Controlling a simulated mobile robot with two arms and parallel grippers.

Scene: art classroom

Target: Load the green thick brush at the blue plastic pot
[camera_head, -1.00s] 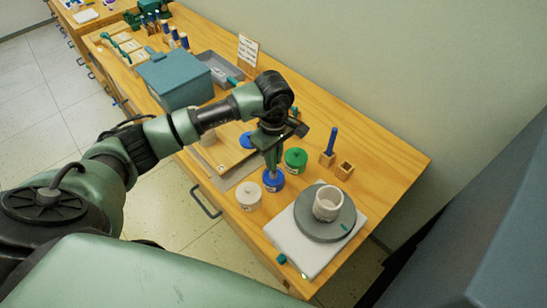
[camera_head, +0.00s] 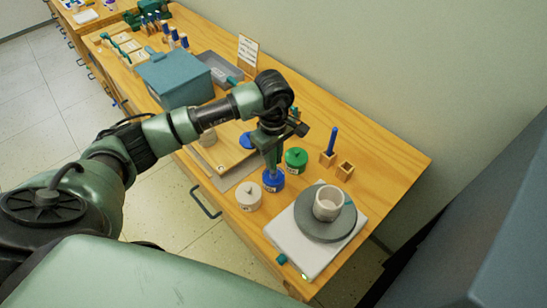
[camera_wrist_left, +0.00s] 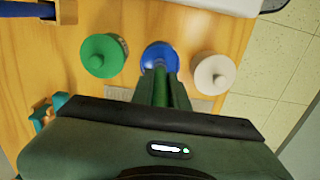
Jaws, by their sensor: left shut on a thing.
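The blue plastic pot (camera_head: 273,183) stands on the wooden table between the white pot and the green pot. It has no lid on, and it shows at the top of the left wrist view (camera_wrist_left: 160,52). My left gripper (camera_head: 271,151) is right above it, shut on the green thick brush (camera_wrist_left: 161,88). The brush points down into the mouth of the blue pot. Its lower end is hidden there, so I cannot tell how deep it is. My right gripper is not in view.
A lidded green pot (camera_head: 296,160) and a lidded white pot (camera_head: 249,195) stand close on either side. A round blue lid (camera_head: 246,141) lies behind. A grey turntable (camera_head: 312,222) with a pale cup (camera_head: 328,203) is at front right. A wooden holder (camera_head: 327,159) has a blue-handled brush.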

